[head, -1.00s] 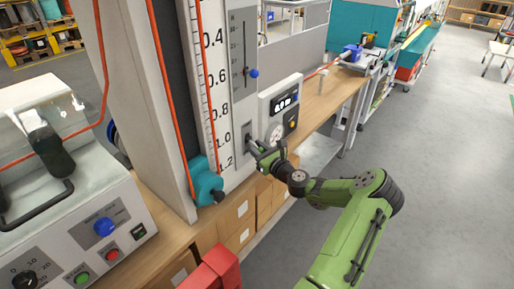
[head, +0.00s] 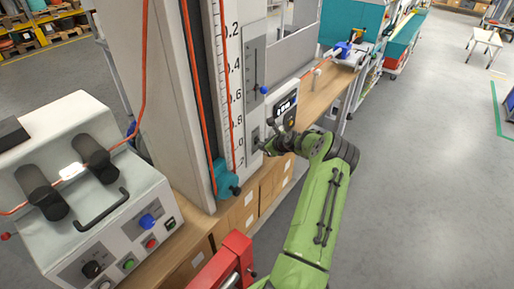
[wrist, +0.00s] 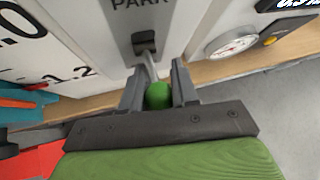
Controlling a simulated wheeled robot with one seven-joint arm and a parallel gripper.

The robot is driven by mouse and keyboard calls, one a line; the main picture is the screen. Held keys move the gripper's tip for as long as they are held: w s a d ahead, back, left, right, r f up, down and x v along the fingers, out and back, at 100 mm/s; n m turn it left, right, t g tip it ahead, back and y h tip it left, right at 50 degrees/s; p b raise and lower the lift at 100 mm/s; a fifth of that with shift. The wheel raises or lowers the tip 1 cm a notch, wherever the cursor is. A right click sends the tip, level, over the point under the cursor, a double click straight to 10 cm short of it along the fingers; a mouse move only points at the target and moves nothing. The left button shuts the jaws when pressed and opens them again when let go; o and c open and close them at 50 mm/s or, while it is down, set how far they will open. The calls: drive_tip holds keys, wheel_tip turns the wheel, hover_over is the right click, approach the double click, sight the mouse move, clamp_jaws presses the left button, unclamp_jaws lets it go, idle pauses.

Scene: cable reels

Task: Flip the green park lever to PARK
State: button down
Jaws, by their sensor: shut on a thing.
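The park lever has a green ball knob (wrist: 158,95) and a pale metal stem that runs up into a dark slot (wrist: 144,43) in the grey panel. Part of the word PARK shows above the slot, at the top edge of the wrist view. My gripper (wrist: 156,76) is shut on the lever, with one finger on each side of the knob and stem. In the head view my gripper (head: 265,147) is at the lower part of the tower's front, and it hides most of the lever.
A round gauge (wrist: 232,45) and a digital display (head: 286,103) sit right of the slot. A teal part (head: 224,179) with a black knob is at the tower's foot. A red frame (head: 222,264) stands near my arm.

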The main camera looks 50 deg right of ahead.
drive_tip(key=shift+w+r+g+p, duration=0.1)
drive_tip(key=shift+r+g+p, duration=0.35)
drive_tip(key=shift+g, duration=0.45)
drive_tip(key=c, duration=1.1)
unclamp_jaws()
drive_tip(key=shift+f, duration=0.1)
drive_tip(key=shift+c, duration=0.2)
drive_tip(key=b+v, duration=0.1)
drive_tip(key=v, duration=1.4)
drive_tip(key=shift+r, duration=0.4)
